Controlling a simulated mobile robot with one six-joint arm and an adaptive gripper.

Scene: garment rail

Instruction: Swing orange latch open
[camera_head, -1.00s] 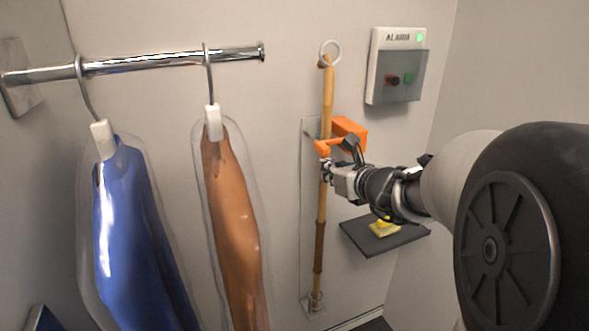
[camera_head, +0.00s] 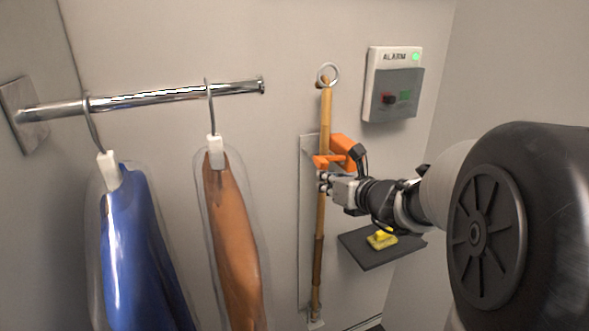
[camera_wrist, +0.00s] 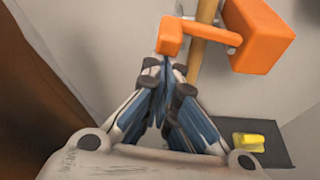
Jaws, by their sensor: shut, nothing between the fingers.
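The orange latch (camera_head: 343,153) is on the wall, its arm lying across the front of a wooden pole (camera_head: 326,118). In the wrist view the latch (camera_wrist: 258,36) has a large block at right and a thin arm ending in a small block (camera_wrist: 170,36) left of the pole (camera_wrist: 203,45). My gripper (camera_head: 322,182) is shut and empty, just below the latch arm. In the wrist view its fingertips (camera_wrist: 166,66) sit just under the small end block, close to it. I cannot tell whether they touch.
A chrome rail (camera_head: 150,99) at left carries a blue garment (camera_head: 140,250) and a brown garment (camera_head: 232,235) in clear covers. An alarm box (camera_head: 393,85) is on the wall at upper right. A dark shelf (camera_head: 370,255) with a yellow object (camera_head: 381,241) is below my gripper.

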